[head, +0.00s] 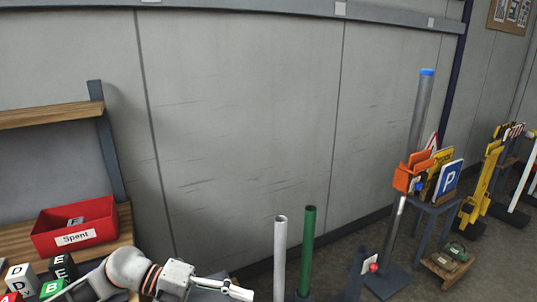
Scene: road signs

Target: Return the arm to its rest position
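My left gripper (238,291) is at the bottom of the head view, left of centre. Its arm comes in from the lower left and the gripper points right. It is seen side-on, and I cannot tell whether its fingers are apart or closed. I see no object held at its tip. The fingers are left of the white upright tube and apart from it in the picture. My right gripper is not in view.
A white tube (280,258) and a green tube (308,250) stand right of my gripper. A red bin (98,236) labelled "Spent" sits on a wooden shelf at left, above lettered cubes (22,279). A grey post (420,110) and signs (447,178) stand at right.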

